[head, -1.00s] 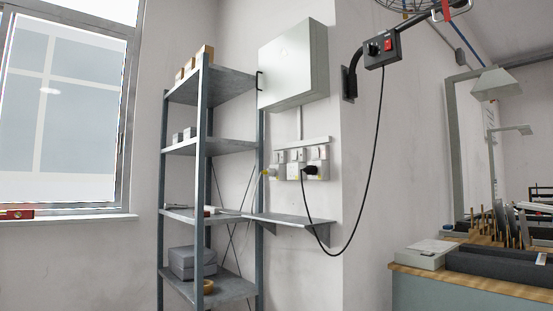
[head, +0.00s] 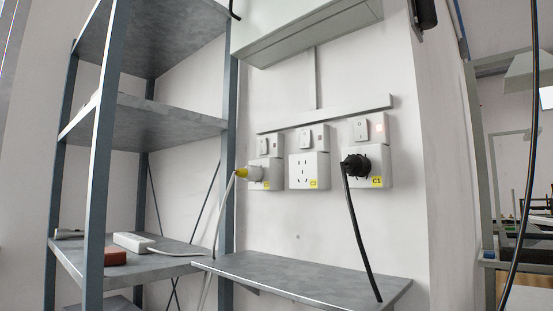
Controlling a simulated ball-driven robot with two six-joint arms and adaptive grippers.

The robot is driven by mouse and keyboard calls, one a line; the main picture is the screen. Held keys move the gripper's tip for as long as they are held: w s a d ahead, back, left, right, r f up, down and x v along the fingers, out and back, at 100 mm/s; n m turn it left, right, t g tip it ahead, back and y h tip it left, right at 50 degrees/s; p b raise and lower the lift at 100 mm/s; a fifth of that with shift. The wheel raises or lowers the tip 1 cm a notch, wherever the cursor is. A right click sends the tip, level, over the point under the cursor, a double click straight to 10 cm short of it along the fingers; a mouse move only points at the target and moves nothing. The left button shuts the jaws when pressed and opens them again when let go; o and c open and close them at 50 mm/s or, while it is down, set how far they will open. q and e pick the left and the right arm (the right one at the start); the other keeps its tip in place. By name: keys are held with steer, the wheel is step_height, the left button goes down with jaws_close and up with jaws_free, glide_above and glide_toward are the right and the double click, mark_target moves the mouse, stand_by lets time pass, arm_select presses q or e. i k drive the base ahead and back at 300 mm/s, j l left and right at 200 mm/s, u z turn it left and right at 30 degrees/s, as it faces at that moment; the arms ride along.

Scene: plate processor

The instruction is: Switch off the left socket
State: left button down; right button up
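The left socket (head: 274,176) is a white wall unit with a yellow label, and a pale plug with a yellow end (head: 250,174) sits in it. Its switch (head: 263,146) is a small white rocker on the plate above. Its on or off position is too small to tell. The middle socket (head: 309,171) is empty. The right socket (head: 377,158) holds a black plug (head: 356,166) with a black cord, and a faint reddish light shows beside its switch (head: 360,130). Neither of my grippers is in view.
A grey wall shelf (head: 310,279) juts out below the sockets. A metal rack (head: 105,130) stands at the left, with a white power strip (head: 132,243) and a reddish block (head: 115,258) on it. A grey cabinet (head: 310,35) hangs above. A black cable hangs at the right.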

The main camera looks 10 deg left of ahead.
mark_target(264, 149)
steer(key=i+j+z, duration=0.15)
steer(key=i+j, duration=0.25)
steer(key=i+j+z, duration=0.15)
steer(key=i+j, duration=0.25)
steer(key=j, duration=0.15)
